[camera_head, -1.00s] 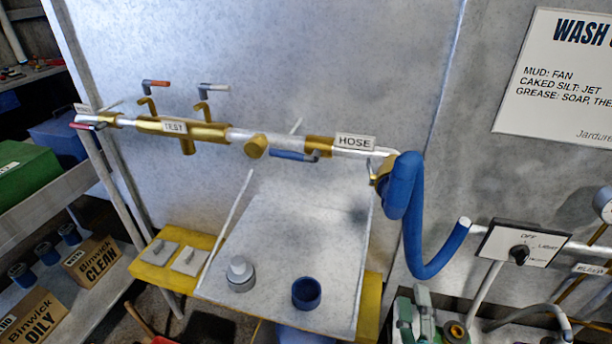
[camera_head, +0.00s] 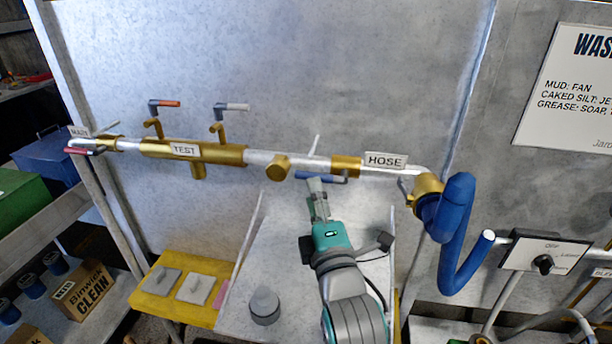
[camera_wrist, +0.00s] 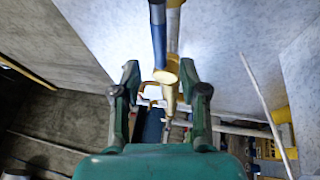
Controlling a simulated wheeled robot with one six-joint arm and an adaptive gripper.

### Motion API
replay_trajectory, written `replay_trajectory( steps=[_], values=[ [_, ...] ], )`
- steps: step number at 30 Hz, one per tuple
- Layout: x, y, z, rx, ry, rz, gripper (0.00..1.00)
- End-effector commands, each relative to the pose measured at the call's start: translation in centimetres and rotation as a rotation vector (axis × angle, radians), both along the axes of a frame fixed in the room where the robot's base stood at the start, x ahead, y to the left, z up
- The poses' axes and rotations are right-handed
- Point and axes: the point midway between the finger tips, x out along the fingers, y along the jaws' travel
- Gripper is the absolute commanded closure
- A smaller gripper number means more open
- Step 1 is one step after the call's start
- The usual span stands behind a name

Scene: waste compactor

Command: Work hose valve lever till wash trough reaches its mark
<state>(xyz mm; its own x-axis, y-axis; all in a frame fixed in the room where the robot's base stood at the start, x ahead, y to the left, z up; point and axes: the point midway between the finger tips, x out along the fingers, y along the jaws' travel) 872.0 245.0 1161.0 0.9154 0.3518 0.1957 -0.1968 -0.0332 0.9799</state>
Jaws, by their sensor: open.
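The hose valve lever (camera_head: 312,177) is a blue handle on the pipe beside the HOSE label (camera_head: 386,160), lying roughly along the pipe. My gripper (camera_head: 318,190) reaches up from below to the lever, its tips overlapping it in the head view. In the wrist view, my gripper (camera_wrist: 160,72) is open, fingers apart, with the blue lever (camera_wrist: 158,42) above and between the fingertips, next to a brass fitting (camera_wrist: 169,68). I cannot tell whether the fingers touch it. I cannot make out the wash trough or its mark.
The TEST valve body (camera_head: 192,151) has two levers, red-tipped and white-tipped, to the left. A blue hose (camera_head: 455,235) hangs at the right, near a selector switch box (camera_head: 543,253). A grey pot (camera_head: 264,305) stands on the panel below, left of my arm.

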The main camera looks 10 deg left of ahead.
Motion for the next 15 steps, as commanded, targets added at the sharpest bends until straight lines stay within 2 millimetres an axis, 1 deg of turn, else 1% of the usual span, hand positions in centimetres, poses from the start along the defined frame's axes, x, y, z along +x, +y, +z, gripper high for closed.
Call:
replay_trajectory(
  steps=[1, 6, 9, 15],
  values=[
    [0.9, 0.3, 0.3, 0.000, -0.001, 0.000, 0.57],
    [3.3, 1.3, 0.7, 0.001, 0.000, 0.000, 0.57],
    [4.4, 1.7, 0.9, 0.001, 0.001, 0.000, 0.57],
    [5.3, 2.0, 1.1, 0.001, 0.000, 0.000, 0.57]
  ],
)
